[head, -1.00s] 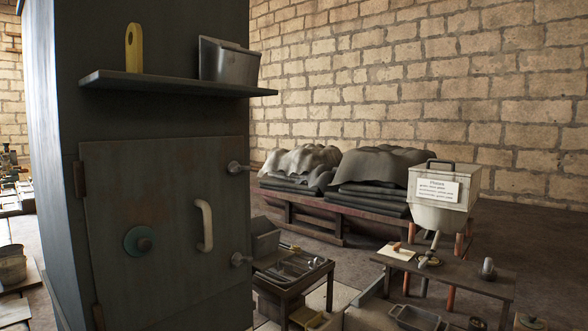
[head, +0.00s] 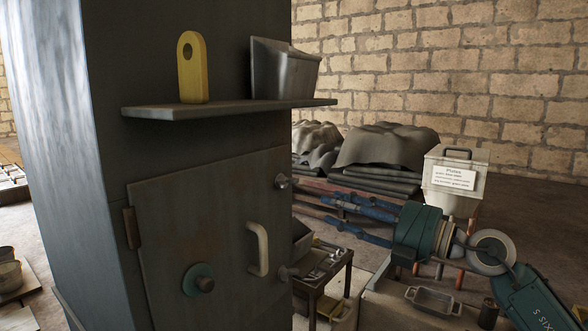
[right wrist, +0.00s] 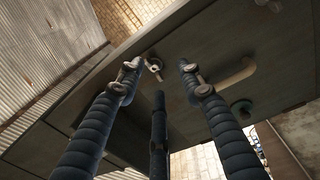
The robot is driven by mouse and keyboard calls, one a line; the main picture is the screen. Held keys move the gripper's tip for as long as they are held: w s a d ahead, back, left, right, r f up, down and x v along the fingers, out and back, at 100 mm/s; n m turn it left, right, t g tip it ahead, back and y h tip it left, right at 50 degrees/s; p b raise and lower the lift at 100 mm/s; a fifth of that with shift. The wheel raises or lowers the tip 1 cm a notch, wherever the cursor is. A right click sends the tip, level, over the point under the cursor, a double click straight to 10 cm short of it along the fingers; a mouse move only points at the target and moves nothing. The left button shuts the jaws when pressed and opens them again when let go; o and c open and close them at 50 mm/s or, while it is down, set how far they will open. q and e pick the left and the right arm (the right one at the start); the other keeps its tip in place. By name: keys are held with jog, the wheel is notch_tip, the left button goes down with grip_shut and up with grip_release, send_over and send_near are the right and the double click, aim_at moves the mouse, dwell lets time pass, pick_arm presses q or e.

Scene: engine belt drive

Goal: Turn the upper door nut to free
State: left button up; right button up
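The upper door nut (head: 282,181) is a small grey metal fastener at the right edge of the dark cabinet door (head: 215,235). My right gripper (head: 335,213) is to the right of the door and points left toward it. Its blue ribbed fingers are spread and empty, apart from the nut in the head view. In the right wrist view the upper nut (right wrist: 154,66) shows between and beyond the open fingers. The lower door nut (head: 287,272) sits lower on the same edge. My left gripper is not in view.
The door has a pale curved handle (head: 258,249) and a teal round knob (head: 198,280). A shelf (head: 230,108) above holds a yellow tag (head: 192,68) and a metal bin (head: 285,70).

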aim_at(287, 182)
jog(key=shift+n, duration=0.7)
jog(key=w+a+r+p, duration=0.1)
jog(key=a, duration=0.2)
jog(key=w+a+r+p, duration=0.1)
jog(key=a+p, duration=0.1)
jog(key=w+a+r+p, duration=0.1)
jog(key=a+r, duration=0.1)
jog(key=a, duration=0.1)
jog(key=shift+w+a, duration=0.3)
jog(key=shift+w, duration=0.1)
jog(key=shift+w+a+f+p, duration=0.2)
jog(key=shift+w+a+p, duration=0.2)
jog(key=shift+a, duration=0.05)
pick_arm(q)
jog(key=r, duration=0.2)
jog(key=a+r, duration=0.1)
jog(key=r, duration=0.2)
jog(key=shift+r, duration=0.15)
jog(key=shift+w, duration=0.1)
pick_arm(e)
grip_shut()
